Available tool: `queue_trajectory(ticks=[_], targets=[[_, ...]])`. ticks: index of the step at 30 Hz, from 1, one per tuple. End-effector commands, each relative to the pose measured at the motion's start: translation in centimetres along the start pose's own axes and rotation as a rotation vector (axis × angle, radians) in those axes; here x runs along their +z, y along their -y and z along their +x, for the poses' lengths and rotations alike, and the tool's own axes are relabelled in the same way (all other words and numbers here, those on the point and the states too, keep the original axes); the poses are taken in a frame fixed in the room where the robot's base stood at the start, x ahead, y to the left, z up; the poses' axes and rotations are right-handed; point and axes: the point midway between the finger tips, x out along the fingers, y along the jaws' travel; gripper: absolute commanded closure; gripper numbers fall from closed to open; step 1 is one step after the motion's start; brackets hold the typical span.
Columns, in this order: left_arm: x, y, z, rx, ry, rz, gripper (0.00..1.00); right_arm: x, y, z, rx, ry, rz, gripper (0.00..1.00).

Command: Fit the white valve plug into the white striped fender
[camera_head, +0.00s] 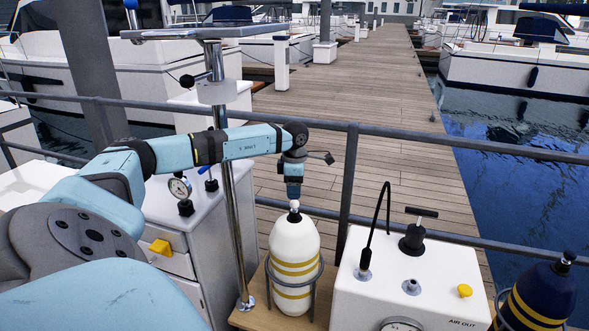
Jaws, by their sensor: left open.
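The white striped fender (294,245) stands upright in a ring holder, with yellow bands around its body. A small white piece, which looks like the white valve plug (294,205), is at the top of the fender's dark neck. I cannot tell how deep it sits. My left gripper (293,195) points down directly above it, very close to or touching it. The gripper is open, though its fingers are small and partly hidden here. My right gripper is out of view.
A white console with a black T-handle (421,214), a hose (376,225) and a yellow knob (464,290) stands to the right. A dark striped fender (540,295) is at far right. A chrome post (232,210) and a pressure gauge (180,188) are on the left. A grey railing (450,142) runs behind.

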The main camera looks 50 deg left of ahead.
Motion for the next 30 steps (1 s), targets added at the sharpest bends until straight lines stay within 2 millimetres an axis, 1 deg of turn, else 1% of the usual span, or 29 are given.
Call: queue_trajectory(ticks=[1, 6, 9, 12, 16, 30], targets=[[0.0, 0.0, -1.4, 0.002, 0.002, 0.000, 0.40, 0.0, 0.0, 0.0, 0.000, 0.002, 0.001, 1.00], [0.0, 0.0, -4.7, 0.001, 0.001, 0.000, 0.40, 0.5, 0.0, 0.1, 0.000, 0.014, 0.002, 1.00], [0.0, 0.0, -6.0, 0.000, 0.000, 0.000, 0.40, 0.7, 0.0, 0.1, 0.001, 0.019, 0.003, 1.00], [0.0, 0.0, -6.8, 0.000, 0.000, 0.000, 0.40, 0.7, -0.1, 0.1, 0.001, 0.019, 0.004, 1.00], [0.0, 0.0, -7.2, 0.000, 0.000, 0.000, 0.40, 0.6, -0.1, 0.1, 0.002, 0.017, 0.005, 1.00], [0.0, 0.0, -7.1, -0.001, -0.001, 0.000, 0.40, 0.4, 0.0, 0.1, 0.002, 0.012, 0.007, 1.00]])
